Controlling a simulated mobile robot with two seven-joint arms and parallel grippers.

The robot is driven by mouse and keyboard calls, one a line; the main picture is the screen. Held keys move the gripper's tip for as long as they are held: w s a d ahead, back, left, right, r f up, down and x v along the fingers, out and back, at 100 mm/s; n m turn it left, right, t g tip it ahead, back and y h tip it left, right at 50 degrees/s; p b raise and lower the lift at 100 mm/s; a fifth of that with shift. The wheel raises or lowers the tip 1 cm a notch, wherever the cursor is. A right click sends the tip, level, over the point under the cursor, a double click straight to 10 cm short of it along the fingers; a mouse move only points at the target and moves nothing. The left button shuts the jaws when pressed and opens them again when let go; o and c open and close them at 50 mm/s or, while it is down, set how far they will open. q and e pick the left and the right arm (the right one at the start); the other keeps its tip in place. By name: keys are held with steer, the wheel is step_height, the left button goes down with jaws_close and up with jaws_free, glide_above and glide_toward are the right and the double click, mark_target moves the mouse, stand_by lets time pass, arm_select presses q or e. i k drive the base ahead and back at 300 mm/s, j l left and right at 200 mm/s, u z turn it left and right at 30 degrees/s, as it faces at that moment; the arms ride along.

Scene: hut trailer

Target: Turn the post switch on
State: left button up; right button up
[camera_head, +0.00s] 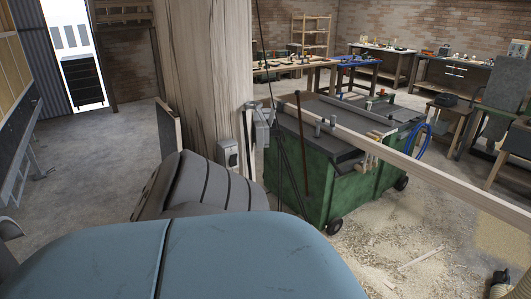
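A thick wooden post (207,75) stands upright left of the picture's middle. A small light-grey box with a dark spot (228,155) sits low on the post's right side and looks like a switch. A larger grey box (262,120) is beside it, further right. Both are too small for me to tell which is the post switch or whether it is on or off. Neither of my grippers shows in the head view, and no finger is seen near the post.
A blue-grey rounded surface (230,260) and a dark-grey ribbed one (200,188) fill the foreground below the post. A green wheeled machine (320,175) stands right of the post, with a long pale beam (420,168) across it. Sawdust lies on the floor. Floor at left is open.

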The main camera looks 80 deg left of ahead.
mark_target(233, 158)
steer(key=u, duration=2.8)
